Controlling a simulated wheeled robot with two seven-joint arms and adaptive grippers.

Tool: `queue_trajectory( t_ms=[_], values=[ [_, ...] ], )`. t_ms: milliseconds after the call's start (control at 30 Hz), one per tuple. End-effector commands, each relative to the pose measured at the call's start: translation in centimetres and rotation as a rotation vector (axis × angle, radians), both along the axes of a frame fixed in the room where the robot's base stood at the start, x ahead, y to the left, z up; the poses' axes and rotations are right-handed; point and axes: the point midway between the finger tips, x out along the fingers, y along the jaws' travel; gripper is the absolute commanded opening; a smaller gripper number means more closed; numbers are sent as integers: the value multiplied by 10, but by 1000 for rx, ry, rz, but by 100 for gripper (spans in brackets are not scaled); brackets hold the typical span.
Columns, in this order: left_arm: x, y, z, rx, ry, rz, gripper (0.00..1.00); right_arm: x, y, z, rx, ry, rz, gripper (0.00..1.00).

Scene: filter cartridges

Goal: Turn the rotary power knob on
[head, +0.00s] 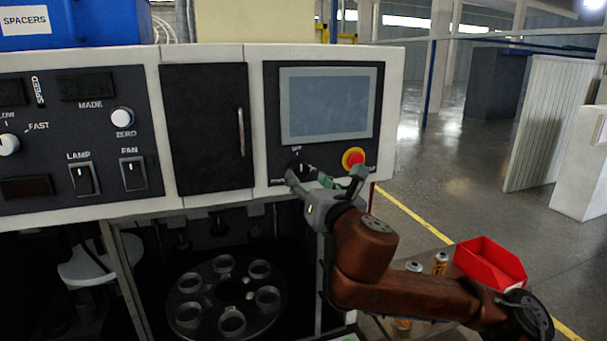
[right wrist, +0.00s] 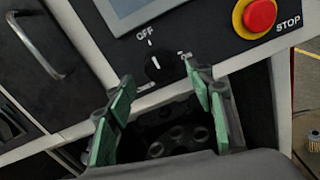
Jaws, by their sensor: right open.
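The rotary power knob (right wrist: 158,67) is a small black knob on the dark control panel, below the screen. The OFF label is above it, and its pale pointer mark appears to face OFF. A second label to its right is partly hidden by a finger. In the head view the knob (head: 299,167) is small and dark, just above the fingers. My right gripper (head: 325,178) is open and empty in front of the panel. In the right wrist view its green-padded fingers (right wrist: 158,80) are spread to either side below the knob, with no visible contact. My left gripper is not in view.
A red STOP button (head: 353,159) on a yellow base sits right of the knob, close to a finger. A screen (head: 327,104) is above. A black door (head: 207,128) with a handle is left. A round carousel (head: 226,297) lies below. A red bin (head: 490,263) stands at right.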

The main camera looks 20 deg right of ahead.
Motion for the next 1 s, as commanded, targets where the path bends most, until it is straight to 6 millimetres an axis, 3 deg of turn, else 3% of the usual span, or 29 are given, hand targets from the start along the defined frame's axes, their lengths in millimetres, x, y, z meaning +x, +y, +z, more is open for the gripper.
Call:
queue_trajectory(
  t_ms=[233,600,1000],
  values=[
    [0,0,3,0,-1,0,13,31,1,0,2,1,-1,49],
    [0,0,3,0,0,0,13,37,2,-1,1,1,1,49],
    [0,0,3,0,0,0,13,37,1,-1,1,1,0,21]
  ],
)
